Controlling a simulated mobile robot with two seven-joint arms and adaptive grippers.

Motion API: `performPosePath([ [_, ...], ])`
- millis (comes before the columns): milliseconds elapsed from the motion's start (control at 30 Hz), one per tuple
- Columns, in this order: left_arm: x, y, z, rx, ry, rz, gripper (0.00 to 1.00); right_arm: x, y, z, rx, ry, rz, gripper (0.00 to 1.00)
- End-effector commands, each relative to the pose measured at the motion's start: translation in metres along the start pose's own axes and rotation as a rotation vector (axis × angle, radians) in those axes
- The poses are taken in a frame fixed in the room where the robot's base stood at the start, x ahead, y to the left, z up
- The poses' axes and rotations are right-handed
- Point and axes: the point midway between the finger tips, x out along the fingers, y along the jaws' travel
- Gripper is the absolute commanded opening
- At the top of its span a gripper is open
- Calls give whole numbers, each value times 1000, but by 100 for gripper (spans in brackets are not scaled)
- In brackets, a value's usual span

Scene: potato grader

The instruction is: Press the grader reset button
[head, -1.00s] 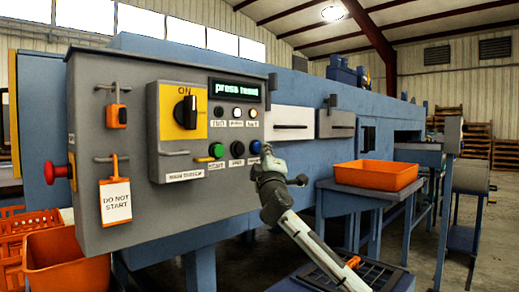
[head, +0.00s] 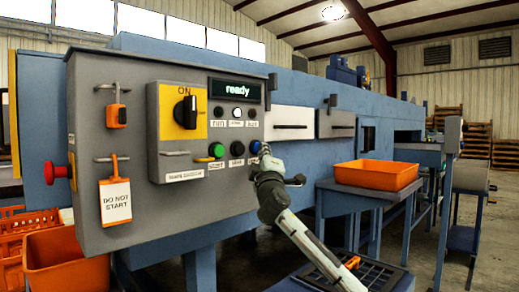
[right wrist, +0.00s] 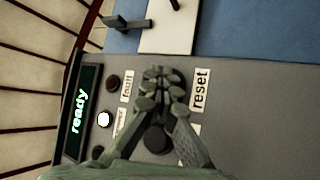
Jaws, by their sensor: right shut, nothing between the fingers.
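The grey control box (head: 110,75) carries a display (head: 235,90) that reads "ready". The blue reset button (head: 255,146) is at the right end of the lower button row, mostly covered by my right gripper (head: 264,152). In the right wrist view the shut, empty right gripper (right wrist: 162,82) has its fingertips at the panel beside the "reset" label (right wrist: 200,89), hiding the button there. Whether the fingertips touch it I cannot tell. The white lamp (head: 237,112) is lit; the fault lamp (head: 253,113) is dark. My left gripper is not in view.
A green button (head: 216,150) and a black button (head: 237,148) sit left of the reset button. A black rotary switch (head: 186,112) is on a yellow plate. A padlock and "DO NOT START" tag (head: 116,201) hang left. An orange crate (head: 376,175) stands right.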

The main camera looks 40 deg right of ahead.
Motion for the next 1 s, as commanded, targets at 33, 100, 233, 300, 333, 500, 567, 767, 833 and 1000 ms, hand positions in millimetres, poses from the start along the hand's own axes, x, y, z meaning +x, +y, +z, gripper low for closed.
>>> performPosePath([
  [33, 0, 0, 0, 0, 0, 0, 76, -1, 0, 0, 0, 2, 0, 0],
  [100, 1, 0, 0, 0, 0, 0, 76, -4, 2, 2, 0, 2, 0, 0],
  [233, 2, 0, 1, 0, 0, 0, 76, -9, 6, 6, -1, 2, 1, 0],
  [300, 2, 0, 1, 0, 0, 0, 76, -11, 7, 7, -1, 2, 0, 0],
  [333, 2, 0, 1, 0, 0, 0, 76, -12, 8, 8, 0, 2, 0, 0],
  [500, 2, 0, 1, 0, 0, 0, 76, -13, 9, 8, 0, 1, 0, 0],
  [567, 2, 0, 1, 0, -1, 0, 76, -12, 9, 8, 0, 1, 0, 0],
  [767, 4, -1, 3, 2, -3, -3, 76, -17, 11, 12, 0, 0, 0, 0],
  [833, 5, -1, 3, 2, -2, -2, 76, -22, 14, 15, -1, 0, 0, 0],
  [1000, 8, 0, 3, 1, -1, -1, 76, -34, 22, 24, -2, 1, 0, 0],
])
